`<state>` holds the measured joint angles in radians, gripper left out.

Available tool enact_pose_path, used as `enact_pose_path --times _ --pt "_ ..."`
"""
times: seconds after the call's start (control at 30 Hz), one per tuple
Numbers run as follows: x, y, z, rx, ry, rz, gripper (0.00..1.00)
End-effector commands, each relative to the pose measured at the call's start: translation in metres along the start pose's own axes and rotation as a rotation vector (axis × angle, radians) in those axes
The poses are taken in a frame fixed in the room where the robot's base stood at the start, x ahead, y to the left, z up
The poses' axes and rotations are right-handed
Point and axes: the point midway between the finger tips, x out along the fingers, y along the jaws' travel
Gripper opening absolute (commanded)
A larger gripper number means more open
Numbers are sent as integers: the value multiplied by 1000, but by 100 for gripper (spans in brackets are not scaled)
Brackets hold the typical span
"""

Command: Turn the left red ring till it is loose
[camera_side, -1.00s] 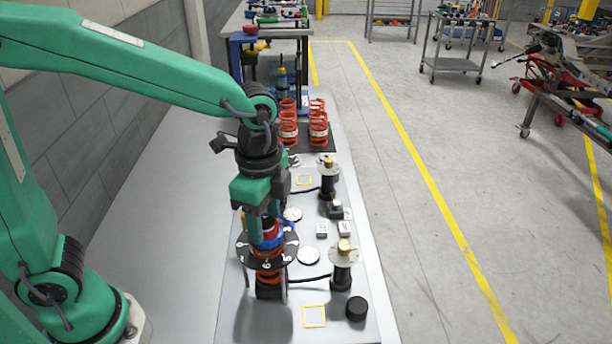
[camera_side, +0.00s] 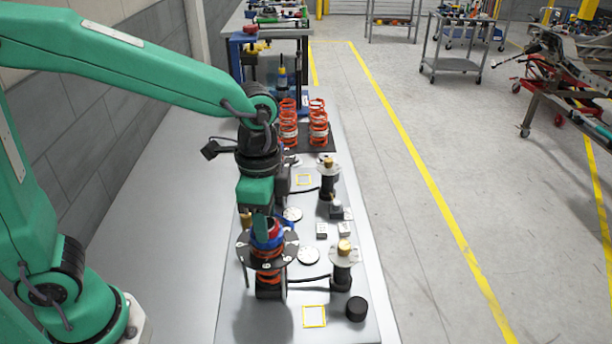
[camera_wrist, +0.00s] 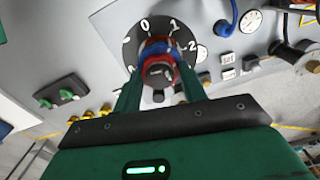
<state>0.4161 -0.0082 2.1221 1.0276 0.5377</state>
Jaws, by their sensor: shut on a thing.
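In the wrist view, the red ring (camera_wrist: 152,58) and blue ring (camera_wrist: 150,45) show between my fingers, in front of the numbered plate (camera_wrist: 133,55). My gripper (camera_wrist: 160,76) points down from above and is shut on the red ring, one finger on each side. In the side view, my gripper (camera_side: 262,228) hides part of the ring.
An orange spring (camera_side: 268,278) stands under the plate. To its right are two black posts with brass tops (camera_side: 344,246), white gauges (camera_side: 308,256) and a black knob (camera_side: 356,309). Two orange springs (camera_side: 318,128) stand behind.

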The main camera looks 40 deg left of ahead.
Motion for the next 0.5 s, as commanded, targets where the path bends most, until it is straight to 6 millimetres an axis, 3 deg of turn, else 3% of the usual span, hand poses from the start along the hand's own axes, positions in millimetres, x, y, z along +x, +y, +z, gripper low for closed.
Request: enact_pose_path --times 0.5 --pt "0 0 0 -400 0 0 16"
